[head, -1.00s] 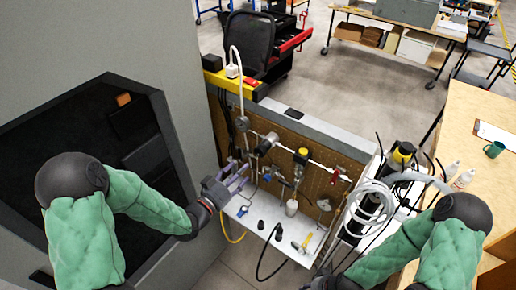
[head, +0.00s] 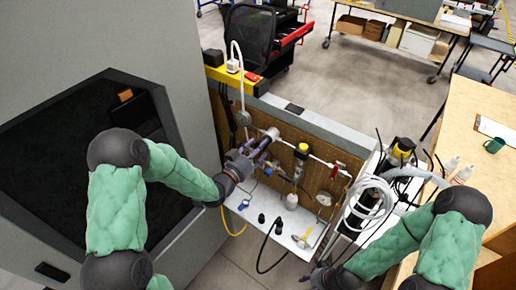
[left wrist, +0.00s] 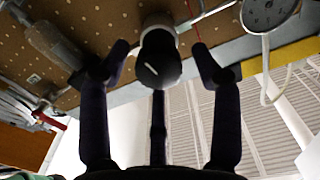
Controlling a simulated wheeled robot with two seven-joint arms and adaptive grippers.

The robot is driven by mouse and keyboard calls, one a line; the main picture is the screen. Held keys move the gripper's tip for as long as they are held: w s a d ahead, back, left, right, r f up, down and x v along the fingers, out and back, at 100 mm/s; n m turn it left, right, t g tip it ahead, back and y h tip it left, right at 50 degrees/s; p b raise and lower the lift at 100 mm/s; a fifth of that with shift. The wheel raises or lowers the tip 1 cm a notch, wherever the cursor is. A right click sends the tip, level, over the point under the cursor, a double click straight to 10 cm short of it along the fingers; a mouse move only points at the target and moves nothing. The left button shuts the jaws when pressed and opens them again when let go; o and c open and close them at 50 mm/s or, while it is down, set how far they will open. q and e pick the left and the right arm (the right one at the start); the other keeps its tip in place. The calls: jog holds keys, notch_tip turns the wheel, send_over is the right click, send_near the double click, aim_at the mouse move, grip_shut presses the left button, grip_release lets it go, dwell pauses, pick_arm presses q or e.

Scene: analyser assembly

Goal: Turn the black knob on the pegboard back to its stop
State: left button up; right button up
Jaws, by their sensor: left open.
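The black knob (left wrist: 158,62) shows in the left wrist view as a round dark cap with a short white line on it, on the brown perforated pegboard (left wrist: 105,20). My left gripper (head: 260,147) is open. In the left wrist view its two fingers stand on either side of the knob, with a gap visible on both sides. In the head view the gripper is at the upper left of the pegboard, and its fingers largely hide the knob. My right gripper (head: 323,277) is at the bottom edge of the head view, dark and partly out of frame; its fingers are unclear.
A round gauge (left wrist: 268,12) and white tubing lie near the knob. The pegboard also carries a yellow-topped fitting (head: 302,149) and red-handled valves. Coiled white hose (head: 370,198) stands at the right.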

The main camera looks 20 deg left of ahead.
pick_arm(q)
jog(key=c, duration=1.1)
jog(key=shift+c, duration=0.2)
jog(key=n+b, duration=0.1)
jog(key=n, duration=0.5)
jog(key=n+b, duration=0.2)
jog(key=n, duration=0.5)
jog(key=n+b, duration=0.2)
jog(key=n, duration=0.5)
jog(key=shift+w+a+r, duration=0.15)
jog(key=shift+a+r, duration=0.05)
jog(key=shift+a, duration=0.1)
jog(key=shift+s+d+f+n+p, duration=0.15)
jog(key=shift+n+p, duration=0.4)
jog(key=shift+n, duration=1.8)
jog(key=shift+f+n+p, duration=0.15)
jog(key=shift+n+p, duration=0.4)
jog(key=shift+n, duration=1.75)
jog(key=shift+s+d+f+n+p, duration=0.15)
jog(key=shift+n+p, duration=0.4)
jog(key=shift+n, duration=1.8)
jog(key=shift+w+f, duration=0.1)
